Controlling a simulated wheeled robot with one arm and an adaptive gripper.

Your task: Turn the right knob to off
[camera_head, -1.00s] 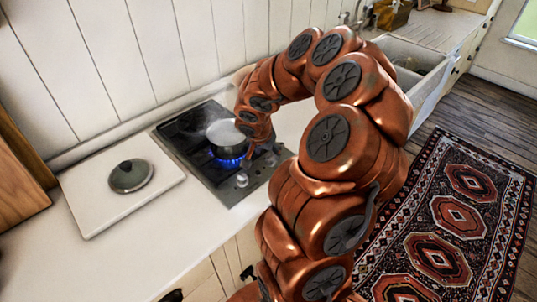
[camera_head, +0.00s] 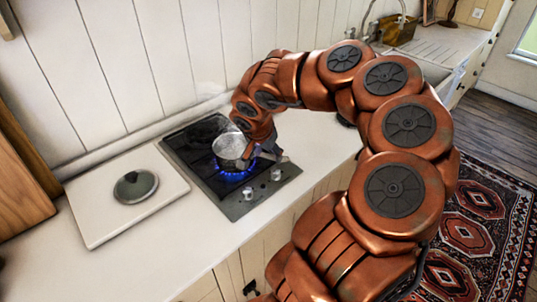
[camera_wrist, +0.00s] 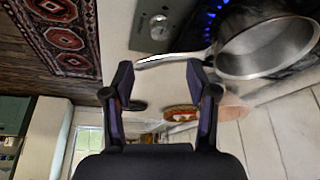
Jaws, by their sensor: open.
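The right knob (camera_head: 275,174) is on the front strip of the black stove (camera_head: 226,208), with the left knob (camera_head: 248,193) beside it. A steel pot (camera_head: 231,148) stands over a lit blue flame. My gripper (camera_head: 266,156) is open beside the pot, just behind and above the right knob, apparently not touching it. In the wrist view, my open fingers (camera_wrist: 160,75) have nothing between them. One knob (camera_wrist: 160,27) shows ahead of them; I cannot tell which. The pot (camera_wrist: 265,48) is to the right, its handle (camera_wrist: 172,57) crossing just beyond the fingertips.
A white board (camera_head: 95,215) with a pot lid (camera_head: 135,187) lies left of the stove. Blue flame (camera_wrist: 212,15) also shows in the wrist view. The white plank wall (camera_head: 120,70) is close behind. Counter in front of the stove is clear.

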